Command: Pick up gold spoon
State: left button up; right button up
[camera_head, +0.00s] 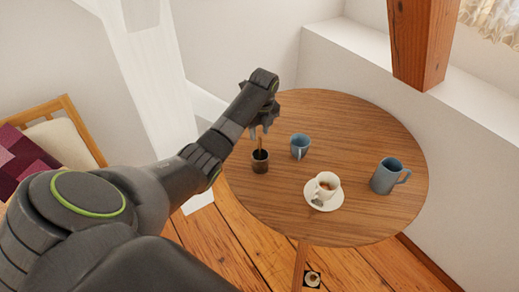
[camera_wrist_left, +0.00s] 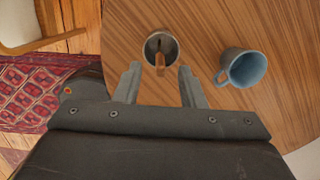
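A gold-brown spoon handle (camera_head: 260,142) stands up out of a small dark cup (camera_head: 260,163) near the left edge of the round wooden table (camera_head: 340,110). My left gripper (camera_head: 259,130) is above the cup, pointing down at the handle. In the left wrist view, my left gripper (camera_wrist_left: 160,69) is open, with a finger on each side of the handle (camera_wrist_left: 160,65) and a gap on both sides. The cup (camera_wrist_left: 161,45) shows just beyond the fingertips. The spoon's lower end is hidden inside the cup. My right gripper is not in view.
A blue mug (camera_head: 300,147) stands just right of the cup. A white cup (camera_head: 327,184) on a saucer (camera_head: 323,207) and a grey-blue mug (camera_head: 386,176) are farther right. A wooden post (camera_head: 421,40) rises behind the table. The table's back is clear.

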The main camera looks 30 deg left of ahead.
aim_at(260, 136)
pick_arm(q)
jog(key=shift+f, duration=1.85)
grip_shut()
